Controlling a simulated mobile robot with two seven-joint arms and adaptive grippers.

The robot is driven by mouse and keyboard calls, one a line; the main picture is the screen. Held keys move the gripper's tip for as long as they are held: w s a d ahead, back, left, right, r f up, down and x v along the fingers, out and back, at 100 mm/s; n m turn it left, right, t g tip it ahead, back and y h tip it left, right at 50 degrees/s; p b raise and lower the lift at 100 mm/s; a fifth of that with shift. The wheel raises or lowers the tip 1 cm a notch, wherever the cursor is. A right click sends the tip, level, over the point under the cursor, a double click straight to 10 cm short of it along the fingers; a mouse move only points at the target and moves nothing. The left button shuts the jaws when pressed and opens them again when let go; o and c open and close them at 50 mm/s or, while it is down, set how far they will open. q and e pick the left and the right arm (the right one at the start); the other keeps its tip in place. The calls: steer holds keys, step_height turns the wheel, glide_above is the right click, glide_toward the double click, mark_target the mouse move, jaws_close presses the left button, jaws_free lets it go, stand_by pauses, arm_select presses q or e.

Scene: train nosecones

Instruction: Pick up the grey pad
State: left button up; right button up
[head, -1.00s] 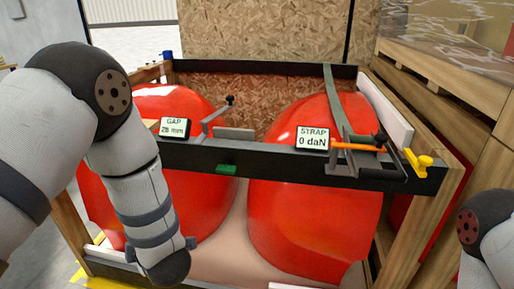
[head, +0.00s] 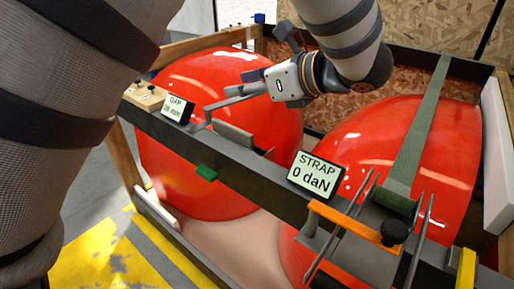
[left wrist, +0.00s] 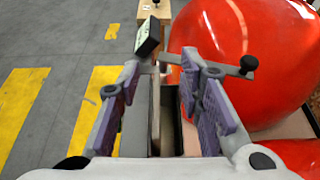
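The grey pad (head: 233,137) is a flat plate standing on edge along the inner side of the dark front beam, in front of the left red nosecone. My left gripper (head: 262,55) is above and behind it in the head view, apart from it. In the left wrist view my left gripper (left wrist: 168,85) is open, its two fingers spread over the beam with nothing clearly held. I cannot clearly tell the pad from the beam's edges there. My right gripper is not in view.
A grey clamp arm (head: 228,101) rises near the left gripper; its black knob (left wrist: 248,65) shows in the left wrist view. The GAP display (head: 175,108), STRAP display (head: 316,175) and orange ratchet handle (head: 355,222) sit along the beam. Red nosecones (head: 215,180) fill the crate.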

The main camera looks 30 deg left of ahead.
arm_select(q)
glide_toward(225, 123)
steer(key=x, duration=0.4)
steer(key=shift+s+a+r+b, duration=0.1)
steer(key=shift+s+r+b, duration=0.05)
steer(key=shift+r+b, duration=0.2)
steer(key=shift+a+f, duration=0.75)
steer(key=x, duration=0.5)
steer(key=shift+a+f, duration=0.15)
steer(key=shift+a, duration=0.2)
jaws_close()
